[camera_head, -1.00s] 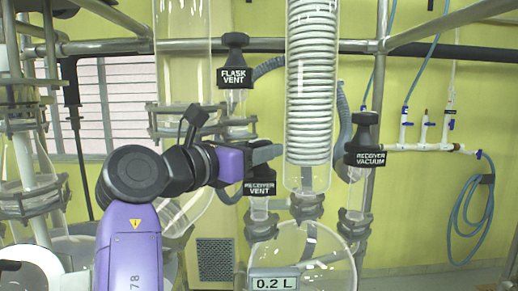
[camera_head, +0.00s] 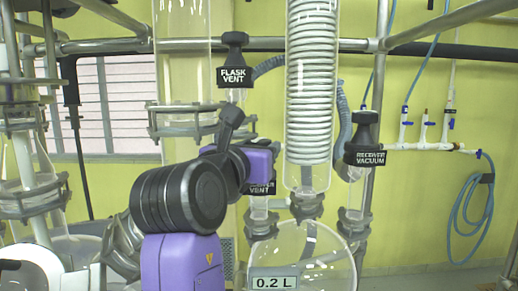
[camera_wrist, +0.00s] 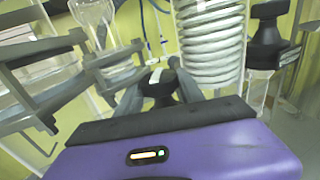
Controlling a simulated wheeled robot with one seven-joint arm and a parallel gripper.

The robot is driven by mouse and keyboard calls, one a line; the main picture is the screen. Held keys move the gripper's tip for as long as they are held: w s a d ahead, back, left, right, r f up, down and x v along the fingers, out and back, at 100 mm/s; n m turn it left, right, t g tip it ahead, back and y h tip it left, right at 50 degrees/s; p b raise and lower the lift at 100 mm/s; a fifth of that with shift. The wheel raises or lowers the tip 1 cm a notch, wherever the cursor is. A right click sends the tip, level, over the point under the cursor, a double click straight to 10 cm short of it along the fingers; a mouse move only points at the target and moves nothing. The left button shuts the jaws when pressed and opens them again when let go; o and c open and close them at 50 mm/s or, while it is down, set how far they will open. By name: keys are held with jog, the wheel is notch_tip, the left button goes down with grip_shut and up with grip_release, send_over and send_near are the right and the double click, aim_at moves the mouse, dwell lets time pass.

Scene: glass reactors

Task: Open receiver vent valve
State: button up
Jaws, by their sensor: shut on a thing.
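The receiver vent valve (camera_head: 263,188) has a black handle with a white label, partly covered by my purple wrist in the head view. It stands over the receiver flask's left neck. In the wrist view its dark handle (camera_wrist: 161,88) sits between the two grey fingers of my gripper (camera_wrist: 160,92), which is shut on it. In the head view the fingers are mostly hidden behind the wrist. The receiver flask (camera_head: 310,250) below carries a 0.2 L label.
The glass coil condenser (camera_head: 311,90) stands close right of my gripper. The receiver vacuum valve (camera_head: 365,142) is farther right, and the flask vent valve (camera_head: 234,62) is above left. Metal frame bars (camera_head: 110,45) and clamps surround the glassware.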

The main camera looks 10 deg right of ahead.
jog(key=n+y, duration=0.1)
jog(key=y, duration=0.1)
jog(key=n+t+y, duration=0.1)
jog(key=n+y, duration=0.1)
jog(key=y, duration=0.1)
jog(key=n+t+y, duration=0.1)
jog(key=n+y, duration=0.1)
jog(key=shift+d+y, duration=0.3)
jog(key=shift+y, duration=0.1)
jog(key=n+y, duration=0.3)
jog(key=y, duration=0.1)
jog(key=shift+f+b, duration=0.1)
jog(key=shift+b, duration=0.25)
jog(key=shift+a+n+y+b, duration=0.25)
jog(key=shift+n+y, duration=0.55)
jog(key=shift+y, duration=0.6)
jog(key=shift+g+y, duration=0.3)
jog(key=o, duration=1.4)
jog(key=shift+d, duration=0.1)
jog(key=shift+h, duration=0.5)
